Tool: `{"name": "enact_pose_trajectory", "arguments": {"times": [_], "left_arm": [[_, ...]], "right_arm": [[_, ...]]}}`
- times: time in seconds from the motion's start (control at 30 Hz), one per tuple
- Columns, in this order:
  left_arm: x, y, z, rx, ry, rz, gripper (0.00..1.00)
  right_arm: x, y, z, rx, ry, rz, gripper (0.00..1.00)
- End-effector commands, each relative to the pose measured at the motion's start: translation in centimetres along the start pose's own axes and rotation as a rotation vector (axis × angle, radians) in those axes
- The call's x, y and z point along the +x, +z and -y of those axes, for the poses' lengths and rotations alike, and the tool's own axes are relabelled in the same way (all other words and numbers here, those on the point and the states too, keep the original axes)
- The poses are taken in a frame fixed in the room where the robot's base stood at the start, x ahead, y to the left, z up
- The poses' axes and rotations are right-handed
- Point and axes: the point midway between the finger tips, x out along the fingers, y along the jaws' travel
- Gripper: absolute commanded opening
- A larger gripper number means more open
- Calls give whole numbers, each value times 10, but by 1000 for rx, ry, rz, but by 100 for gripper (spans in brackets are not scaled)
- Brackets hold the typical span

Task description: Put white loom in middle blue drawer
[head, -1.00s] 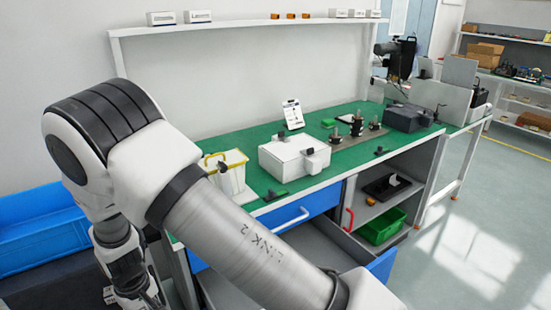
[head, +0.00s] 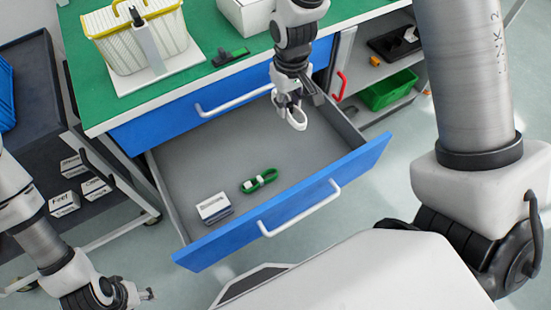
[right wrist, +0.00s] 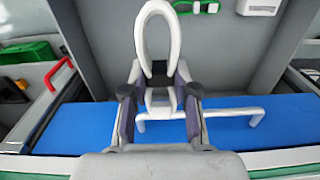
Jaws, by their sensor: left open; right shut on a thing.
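The white loom (head: 297,118) is a closed white loop. My right gripper (head: 290,98) is shut on it and holds it above the open blue drawer (head: 290,212). In the right wrist view the loom (right wrist: 143,40) stands up from between the fingers of my right gripper (right wrist: 158,108). The drawer has a grey inside, a blue front and a white handle. A green loom (head: 259,181) and a small white box (head: 214,208) lie on its floor. My left gripper (head: 140,296) is open at the lower left, apart from the drawer.
A shut blue drawer (head: 160,128) is above the open one, under the green worktop (head: 215,25). A yellow-rimmed basket (head: 140,45) stands on the worktop. A green crate (head: 388,90) and a red handle (head: 340,86) are at the right. The drawer floor is mostly free.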

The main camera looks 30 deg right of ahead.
Motion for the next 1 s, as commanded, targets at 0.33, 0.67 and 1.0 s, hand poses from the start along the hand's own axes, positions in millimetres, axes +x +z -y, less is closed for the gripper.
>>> {"name": "enact_pose_trajectory", "arguments": {"times": [0.33,0.67,1.0], "left_arm": [[196,0,2,0,0,-1,53],[250,-1,2,0,0,-1,53],[278,-1,2,0,0,-1,53]], "right_arm": [[129,2,-31,-13,7,-4,0],[197,1,-31,-11,7,-4,0],[257,1,-31,-11,6,-2,0]]}}
